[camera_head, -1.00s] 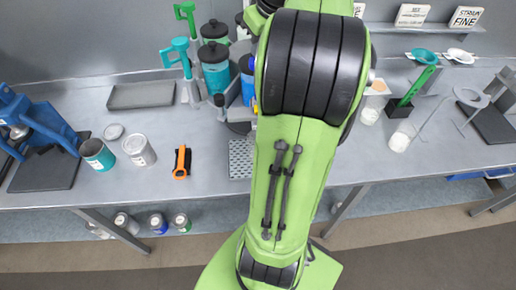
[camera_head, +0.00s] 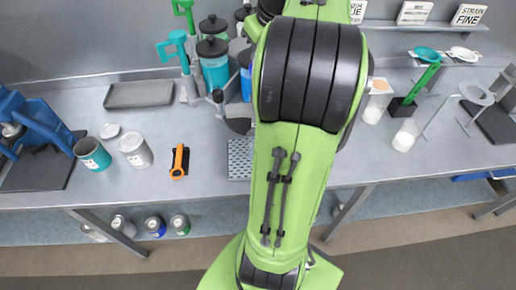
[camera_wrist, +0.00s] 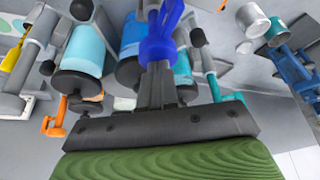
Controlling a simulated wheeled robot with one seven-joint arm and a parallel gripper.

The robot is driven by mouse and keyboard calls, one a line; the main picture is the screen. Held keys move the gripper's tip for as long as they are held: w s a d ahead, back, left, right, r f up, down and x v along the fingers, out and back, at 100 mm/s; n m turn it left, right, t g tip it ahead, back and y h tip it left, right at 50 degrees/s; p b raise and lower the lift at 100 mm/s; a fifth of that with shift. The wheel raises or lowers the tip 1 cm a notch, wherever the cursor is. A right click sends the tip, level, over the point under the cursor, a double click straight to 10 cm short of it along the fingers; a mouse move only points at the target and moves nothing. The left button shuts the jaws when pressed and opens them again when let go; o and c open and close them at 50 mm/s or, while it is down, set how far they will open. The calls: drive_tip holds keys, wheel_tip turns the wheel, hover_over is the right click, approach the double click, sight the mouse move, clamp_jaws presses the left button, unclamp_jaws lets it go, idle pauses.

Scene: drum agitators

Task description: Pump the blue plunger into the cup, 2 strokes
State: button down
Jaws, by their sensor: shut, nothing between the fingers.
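The blue plunger (camera_wrist: 161,35) shows in the wrist view as a bright blue handle just beyond my fingertips; whether they touch it I cannot tell. My gripper (camera_wrist: 157,72) is shut with nothing between its fingers. A blue drum (camera_wrist: 130,48) with a dark lid stands beside the plunger; its edge shows in the head view (camera_head: 246,82), mostly behind my arm. A pale cup-like shape (camera_wrist: 124,103) is partly visible below the blue drum; I cannot tell for certain that it is the cup. My arm hides the gripper in the head view.
A teal drum (camera_head: 213,68) with a dark lid and a teal plunger (camera_head: 174,45) stand close by on the left. A green plunger (camera_head: 184,10) is behind them. An orange tool (camera_head: 179,161), tins and a grey tray (camera_head: 138,94) are on the left bench.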

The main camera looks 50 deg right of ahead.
drive_tip(key=shift+f+b, duration=0.3)
drive_tip(key=shift+f, duration=0.3)
drive_tip(key=shift+r, duration=0.1)
wheel_tip(320, 180, up, 6)
drive_tip(key=p, duration=0.6)
drive_tip(key=shift+f, duration=0.2)
drive_tip(key=shift+f+b, duration=2.5)
drive_tip(key=shift+f, duration=0.45)
drive_tip(key=shift+r, duration=0.15)
